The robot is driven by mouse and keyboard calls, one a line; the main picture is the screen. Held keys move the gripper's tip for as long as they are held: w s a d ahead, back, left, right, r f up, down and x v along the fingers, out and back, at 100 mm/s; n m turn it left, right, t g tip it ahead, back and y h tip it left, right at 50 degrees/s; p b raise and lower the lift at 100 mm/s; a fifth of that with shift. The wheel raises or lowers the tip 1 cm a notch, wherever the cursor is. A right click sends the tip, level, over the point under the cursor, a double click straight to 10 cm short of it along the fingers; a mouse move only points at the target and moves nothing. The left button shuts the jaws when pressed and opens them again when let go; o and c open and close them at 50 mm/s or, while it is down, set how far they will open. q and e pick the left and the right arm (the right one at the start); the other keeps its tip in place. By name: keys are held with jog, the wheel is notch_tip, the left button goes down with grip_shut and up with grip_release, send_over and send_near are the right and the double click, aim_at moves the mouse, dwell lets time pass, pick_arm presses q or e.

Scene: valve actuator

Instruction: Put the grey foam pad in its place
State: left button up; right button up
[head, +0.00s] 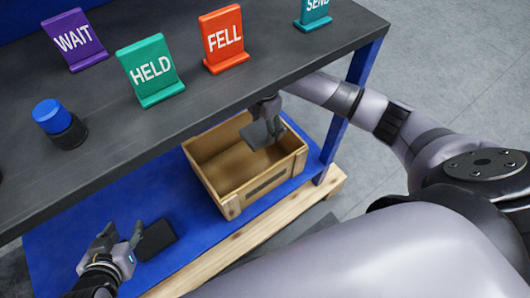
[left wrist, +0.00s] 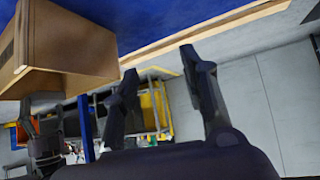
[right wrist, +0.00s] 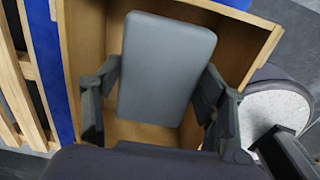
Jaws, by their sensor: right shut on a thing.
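The grey foam pad (right wrist: 166,65) is a flat, rounded rectangular block between the fingers of my right gripper (right wrist: 157,95) in the right wrist view. My right gripper (head: 268,122) is shut on it, over the right part of the open wooden crate (head: 226,199) in the head view. The pad (head: 258,134) hangs at or just inside the crate's opening; its exact height is hard to tell. My left gripper (head: 124,240) is open and empty at the lower left, beside a dark flat block (head: 157,240). Its spread fingers also show in the left wrist view (left wrist: 160,75).
The crate stands on a blue lower shelf (head: 75,215) with a wooden front edge (head: 260,226). Above is a dark upper shelf (head: 190,98) with signs WAIT (head: 75,40), HELD (head: 151,70), FELL (head: 224,39) and SEND (head: 314,12). A blue-topped black knob (head: 59,124) stands there. A blue post (head: 350,95) is right of the crate.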

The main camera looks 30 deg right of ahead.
jog(key=b, duration=0.2)
send_near(265, 157)
notch_tip(265, 157, down, 2)
jog(key=shift+f+b, duration=0.1)
jog(key=shift+b, duration=0.5)
jog(key=shift+f, duration=0.35)
notch_tip(265, 157, down, 3)
jog(key=shift+f+b, duration=0.1)
jog(key=shift+b, duration=0.65)
pick_arm(q)
jog(key=w+d+r+t+h, duration=0.2)
jog(key=r+t, duration=0.4)
jog(key=r, duration=0.4)
jog(key=w+d+r+t+h, duration=0.2)
jog(key=w+r+t, duration=0.1)
jog(key=r+t, duration=0.4)
notch_tip(265, 157, up, 4)
jog(key=shift+d+f+m, duration=0.15)
jog(key=shift+f+m, duration=0.1)
jog(key=shift+m, duration=0.05)
jog(key=shift+w, duration=0.1)
pick_arm(e)
jog(key=shift+f, duration=0.15)
jog(key=o, duration=1)
